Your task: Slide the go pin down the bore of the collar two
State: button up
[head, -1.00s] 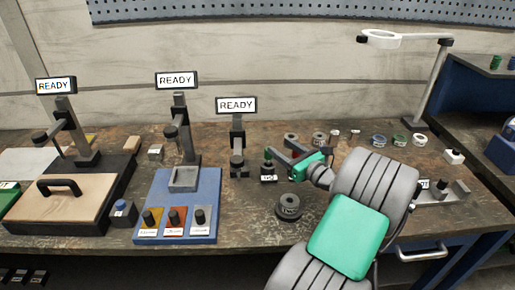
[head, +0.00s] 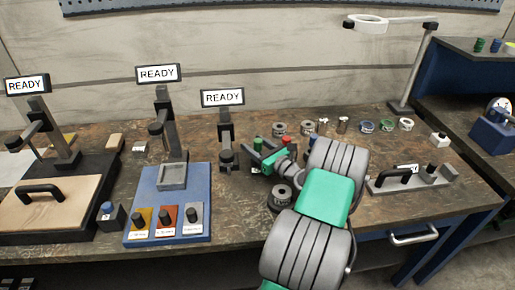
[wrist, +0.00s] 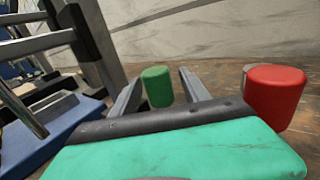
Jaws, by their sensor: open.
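The green-topped pin (head: 258,143), which I take as the go pin, stands beyond my gripper (head: 257,157). In the wrist view the green top (wrist: 157,87) shows between the two fingers of my gripper (wrist: 158,92), which are apart. I cannot tell how deep between the fingers it is, and its lower part is hidden. A red-topped pin (head: 283,141) stands to the right and also shows in the wrist view (wrist: 275,95), outside the right finger. Dark ring-shaped collars stand at the front (head: 281,193) and behind (head: 280,128), (head: 308,127); I cannot read which is collar two.
Three gauge stands with READY signs (head: 222,97) rise at the left and centre, one on a blue base (head: 190,222). A grey fixture (head: 425,180) lies to the right of my arm. Small coloured rings (head: 387,125) and a magnifier lamp (head: 372,24) are at the back right.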

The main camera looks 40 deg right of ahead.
jog(key=shift+w, duration=0.75)
jog(key=shift+c, duration=0.2)
grip_shut()
jog(key=shift+r, duration=0.1)
